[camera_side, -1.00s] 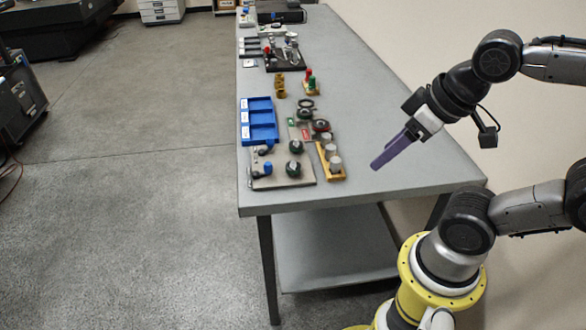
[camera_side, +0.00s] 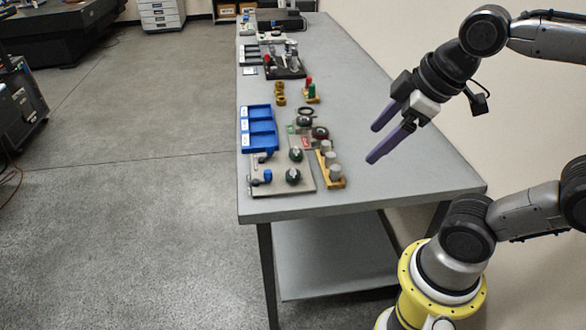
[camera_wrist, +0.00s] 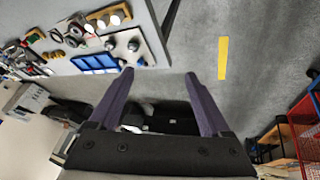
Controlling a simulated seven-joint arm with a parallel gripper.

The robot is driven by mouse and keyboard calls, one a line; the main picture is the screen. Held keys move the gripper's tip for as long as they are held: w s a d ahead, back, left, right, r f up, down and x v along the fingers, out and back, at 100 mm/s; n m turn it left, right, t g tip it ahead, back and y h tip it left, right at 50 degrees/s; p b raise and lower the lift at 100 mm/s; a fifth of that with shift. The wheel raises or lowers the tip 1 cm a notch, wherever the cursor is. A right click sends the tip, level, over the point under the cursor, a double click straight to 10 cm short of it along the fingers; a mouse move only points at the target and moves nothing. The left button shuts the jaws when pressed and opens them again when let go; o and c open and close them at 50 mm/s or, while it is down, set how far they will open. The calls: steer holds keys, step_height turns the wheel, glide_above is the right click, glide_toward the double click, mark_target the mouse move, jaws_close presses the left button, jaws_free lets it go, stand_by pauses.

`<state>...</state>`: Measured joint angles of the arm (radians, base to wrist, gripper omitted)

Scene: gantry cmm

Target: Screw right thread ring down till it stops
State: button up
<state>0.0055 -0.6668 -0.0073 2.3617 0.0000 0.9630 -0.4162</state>
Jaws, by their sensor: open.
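My gripper (camera_side: 374,144) is open and empty, above the right part of the table. It is clear of the parts to its left. Its two purple fingers are spread apart in the wrist view (camera_wrist: 159,75). A red-rimmed dark round part (camera_side: 320,132) and a dark part with a black ring (camera_side: 304,121) sit near a small green-and-red marked plate. Two dark green round parts, a farther one (camera_side: 295,154) and a nearer one (camera_side: 293,176), stand on a grey plate (camera_side: 270,187). I cannot tell which part is the right thread ring, nor see any thread.
A blue tray (camera_side: 246,130) lies at the table's left edge. A yellow rack (camera_side: 337,185) with several grey cylinders stands right of the grey plate. Brass rings (camera_side: 280,99) and red and green plugs (camera_side: 310,90) lie farther back. The table's (camera_side: 400,180) right side is clear.

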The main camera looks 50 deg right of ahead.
steer(key=w+r+n+g, duration=0.1)
steer(key=w+r+n, duration=0.15)
steer(key=w, duration=0.45)
steer(key=n+g, duration=0.4)
steer(key=g, duration=0.1)
glide_above(293, 169)
step_height(293, 169, down, 13)
steer(key=shift+m, duration=0.25)
step_height(293, 169, down, 13)
steer(key=shift+r, duration=0.1)
jaws_close()
